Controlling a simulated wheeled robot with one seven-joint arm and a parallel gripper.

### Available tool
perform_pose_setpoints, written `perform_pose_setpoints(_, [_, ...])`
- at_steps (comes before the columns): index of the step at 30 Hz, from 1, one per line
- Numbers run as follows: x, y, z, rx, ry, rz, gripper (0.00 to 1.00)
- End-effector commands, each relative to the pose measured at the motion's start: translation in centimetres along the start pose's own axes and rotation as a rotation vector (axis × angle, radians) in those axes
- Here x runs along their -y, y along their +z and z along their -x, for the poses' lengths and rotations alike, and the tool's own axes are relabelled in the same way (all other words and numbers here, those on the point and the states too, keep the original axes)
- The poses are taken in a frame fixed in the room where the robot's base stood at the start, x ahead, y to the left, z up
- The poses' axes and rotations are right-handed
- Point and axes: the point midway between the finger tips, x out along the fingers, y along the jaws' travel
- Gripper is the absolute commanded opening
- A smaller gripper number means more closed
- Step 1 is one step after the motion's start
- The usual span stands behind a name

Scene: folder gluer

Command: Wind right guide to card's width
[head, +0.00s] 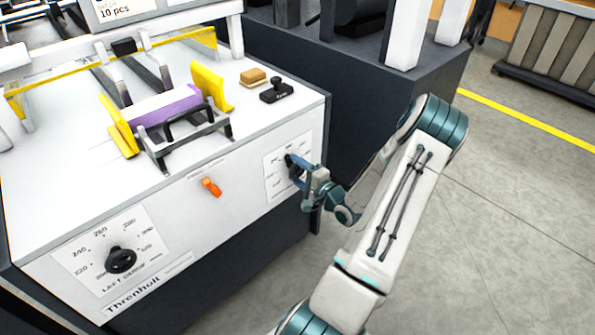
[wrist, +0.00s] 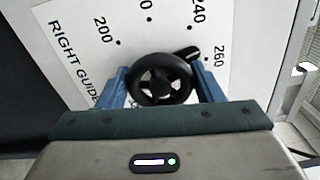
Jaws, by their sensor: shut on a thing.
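My gripper (head: 298,172) reaches the right guide dial on the machine's front panel. In the wrist view its blue fingers (wrist: 162,88) are shut on the black spoked right guide handwheel (wrist: 160,80), one on each side. The wheel's pointer knob (wrist: 187,53) lies between the 240 and 260 marks, nearer 260. The right guide scale plate (wrist: 85,40) reads RIGHT GUIDE; some of its marks are hidden by the gripper. In the head view a purple card stack (head: 168,106) lies between two yellow guides, the left guide (head: 118,128) and the right guide (head: 208,84).
The left guide dial (head: 121,260) and an orange lever (head: 211,187) are on the same front panel. A wooden-backed block (head: 253,77) and a black stamp (head: 277,91) rest on the top. Open floor (head: 500,220) lies to the right.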

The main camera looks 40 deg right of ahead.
Motion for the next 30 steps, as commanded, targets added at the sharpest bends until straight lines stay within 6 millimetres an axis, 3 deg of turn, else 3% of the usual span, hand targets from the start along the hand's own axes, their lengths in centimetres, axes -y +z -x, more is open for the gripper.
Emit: perform_pose_setpoints(30, [-0.64, -0.18, 0.04, 0.000, 0.002, 0.968, 0.38])
